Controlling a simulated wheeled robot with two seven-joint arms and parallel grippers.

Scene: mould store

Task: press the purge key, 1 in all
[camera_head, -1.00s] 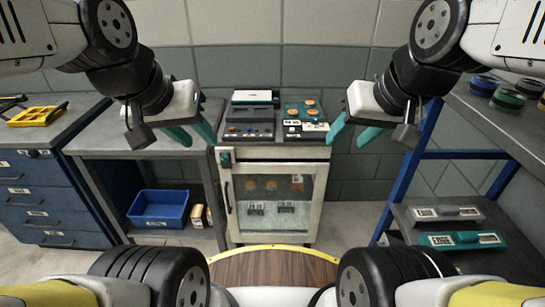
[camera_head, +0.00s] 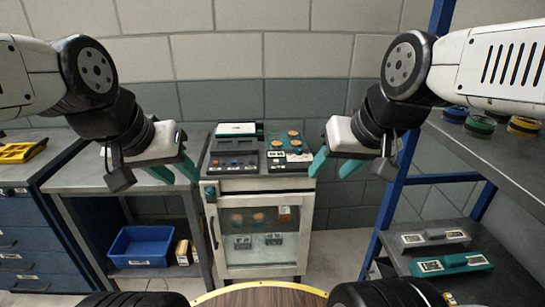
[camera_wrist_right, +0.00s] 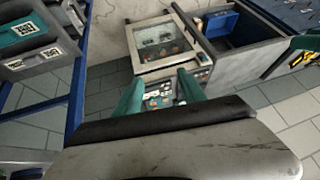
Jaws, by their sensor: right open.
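A low cabinet with a glass door (camera_head: 262,240) stands ahead, with a control panel on top. The panel's right part (camera_head: 290,163) carries orange knobs and small light keys; its left part (camera_head: 235,160) carries several small buttons. The lettering is too small to read, so I cannot tell which one is the purge key. My left gripper (camera_head: 172,172) is open and empty, left of the panel. My right gripper (camera_head: 334,166) is open and empty, just right of the panel. In the right wrist view the panel (camera_wrist_right: 160,98) shows between my right gripper's teal fingers (camera_wrist_right: 160,90).
A grey bench (camera_head: 90,182) with a blue bin (camera_head: 142,247) below stands left, beside a blue drawer unit (camera_head: 22,235). A blue-framed shelf (camera_head: 490,150) on the right holds round coloured items and cases (camera_head: 450,264). The floor beside the cabinet's right side is clear.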

